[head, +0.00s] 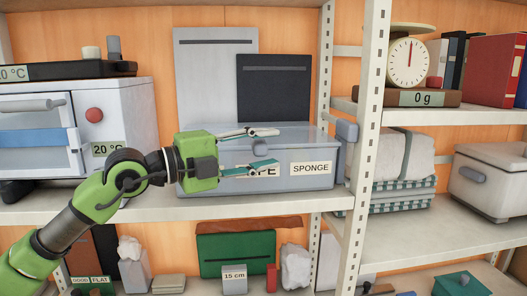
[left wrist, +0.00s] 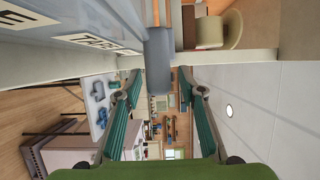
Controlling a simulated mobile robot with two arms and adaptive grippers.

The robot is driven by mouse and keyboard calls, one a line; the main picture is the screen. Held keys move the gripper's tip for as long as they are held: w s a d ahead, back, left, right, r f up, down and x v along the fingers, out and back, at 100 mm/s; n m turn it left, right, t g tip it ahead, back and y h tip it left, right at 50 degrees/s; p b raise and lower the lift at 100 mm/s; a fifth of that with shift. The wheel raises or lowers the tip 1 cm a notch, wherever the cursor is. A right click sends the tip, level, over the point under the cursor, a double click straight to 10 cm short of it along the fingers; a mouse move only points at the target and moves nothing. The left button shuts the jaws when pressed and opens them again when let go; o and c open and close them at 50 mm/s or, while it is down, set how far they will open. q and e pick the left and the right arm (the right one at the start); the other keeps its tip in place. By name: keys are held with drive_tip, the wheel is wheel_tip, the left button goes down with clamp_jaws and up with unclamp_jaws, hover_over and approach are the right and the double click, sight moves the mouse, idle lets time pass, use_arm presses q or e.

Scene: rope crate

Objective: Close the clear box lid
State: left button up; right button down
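The clear box (head: 318,152) is a grey-blue translucent box on the middle shelf, with a SPONGE label and another, partly hidden label. Its pale top (head: 292,132) shows behind my gripper; I cannot tell whether the lid is fully down. A grey block (head: 346,131) stands at the box's right end. My left gripper (head: 268,149) is open and empty, in front of the box and pointing right. My right gripper is out of view.
A light grey panel (head: 203,85) and a dark panel (head: 274,85) stand behind the box. A white appliance (head: 125,110) is at left. A shelf post (head: 369,110) rises right of the box. A green box (head: 225,250) sits on the shelf below.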

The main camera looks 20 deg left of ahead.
sight(253, 152)
use_arm(q)
drive_tip(key=shift+a, duration=0.1)
drive_tip(key=shift+s+a+f, duration=0.2)
drive_tip(key=shift+s+a, duration=0.15)
drive_tip(key=shift+v, duration=1.35)
drive_tip(key=shift+s+a, duration=0.3)
drive_tip(key=shift+s, duration=0.1)
drive_tip(key=shift+s+a+r, duration=0.15)
drive_tip(key=shift+s+a, duration=0.15)
drive_tip(key=shift+s, duration=0.5)
drive_tip(key=shift+v, duration=2.8)
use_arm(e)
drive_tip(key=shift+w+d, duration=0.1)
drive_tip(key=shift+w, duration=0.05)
